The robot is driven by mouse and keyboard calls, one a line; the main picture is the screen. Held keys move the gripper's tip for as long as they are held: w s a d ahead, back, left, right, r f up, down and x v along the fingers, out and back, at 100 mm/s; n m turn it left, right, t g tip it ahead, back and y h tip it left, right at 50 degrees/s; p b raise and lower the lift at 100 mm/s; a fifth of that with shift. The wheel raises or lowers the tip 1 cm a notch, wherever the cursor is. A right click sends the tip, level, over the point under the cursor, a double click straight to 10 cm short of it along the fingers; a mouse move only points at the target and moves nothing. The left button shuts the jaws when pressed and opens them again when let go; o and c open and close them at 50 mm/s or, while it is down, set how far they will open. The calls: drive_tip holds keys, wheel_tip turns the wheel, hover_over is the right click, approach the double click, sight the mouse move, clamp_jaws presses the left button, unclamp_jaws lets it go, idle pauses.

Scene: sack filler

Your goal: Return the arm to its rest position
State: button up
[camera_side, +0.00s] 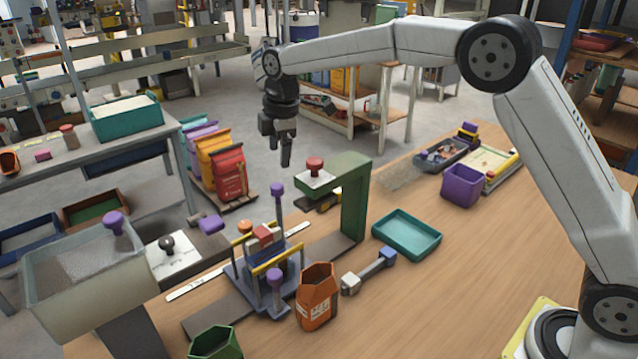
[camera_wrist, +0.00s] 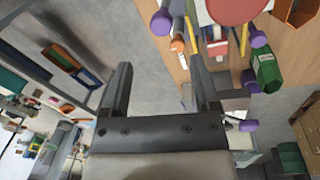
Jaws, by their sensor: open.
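My gripper (camera_side: 286,152) hangs fingers-down in the air above the far edge of the wooden table, behind the sack filler fixture. In the wrist view its two fingers (camera_wrist: 160,90) stand wide apart with nothing between them but grey floor. The fixture (camera_side: 262,262), with purple knobs and yellow bars, stands below it on the table. A green press frame (camera_side: 352,195) with a red knob stands just right of the gripper, apart from it. My arm reaches across from the right at a raised height.
An orange sack box (camera_side: 316,297), a green hexagonal cup (camera_side: 216,345), a teal tray (camera_side: 407,236) and a purple bin (camera_side: 462,186) stand on the table. A clear hopper (camera_side: 88,280) stands at the left. Filled sacks (camera_side: 229,172) stand on a pallet behind. Air above the table's right middle is free.

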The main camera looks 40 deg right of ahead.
drive_tip(key=s+m+t, duration=0.1)
drive_tip(key=s+m, duration=0.1)
drive_tip(key=s+d+r+m+t, duration=0.1)
drive_tip(key=s+m, duration=0.1)
drive_tip(key=s+r+m+t, duration=0.1)
drive_tip(key=s+m, duration=0.1)
drive_tip(key=m, duration=0.1)
drive_tip(key=shift+s+d+t+y, duration=0.2)
drive_tip(key=shift+d+t+y, duration=0.1)
drive_tip(key=s+d+f+m+g, duration=0.1)
drive_tip(key=s+d+f+m, duration=0.1)
drive_tip(key=s+f, duration=0.2)
drive_tip(key=s+d+f+m, duration=0.3)
drive_tip(key=s+f, duration=0.2)
drive_tip(key=s, duration=0.6)
drive_tip(key=s+d+f+m+g, duration=0.1)
drive_tip(key=s+d+f+m, duration=0.1)
drive_tip(key=s, duration=0.5)
wheel_tip(320, 180, down, 3)
drive_tip(key=shift+s+d+r+m+g+h, duration=0.2)
drive_tip(key=shift+s+m+g+h, duration=0.1)
drive_tip(key=shift+s+m+h, duration=0.15)
drive_tip(key=shift+w, duration=0.15)
